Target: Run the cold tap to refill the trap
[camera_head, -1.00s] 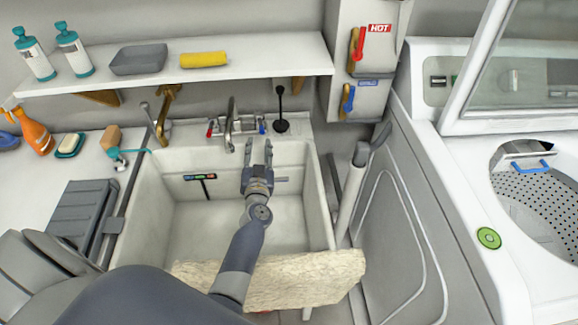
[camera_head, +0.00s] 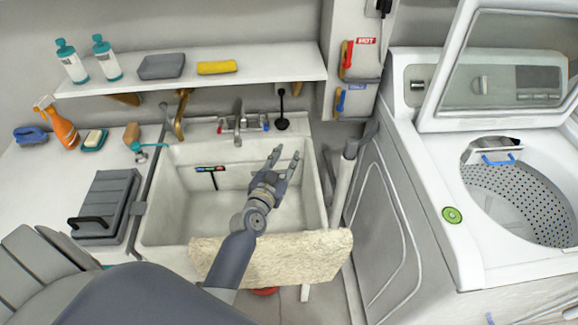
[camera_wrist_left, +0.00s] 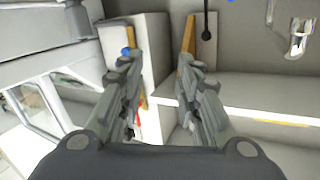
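The sink tap (camera_head: 238,122) stands at the back of the white laundry sink (camera_head: 320,200), with a red-marked handle (camera_head: 219,126) on its left and a blue-marked handle (camera_head: 264,122) on its right. The tap also shows at the upper right of the left wrist view (camera_wrist_left: 297,35). My left gripper (camera_head: 286,157) is open and empty over the basin. Its fingers point up and right, below and right of the blue-marked handle and apart from it. In the left wrist view the gripper (camera_wrist_left: 162,62) has its fingers spread. My right gripper is not in view.
A wall valve box (camera_head: 340,25) holds a red lever (camera_head: 347,55) labelled HOT and a blue lever (camera_head: 340,100) below. A rough pale slab (camera_head: 290,258) crosses the sink's front. An open washer (camera_head: 450,240) stands right. A shelf (camera_head: 190,82) hangs above.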

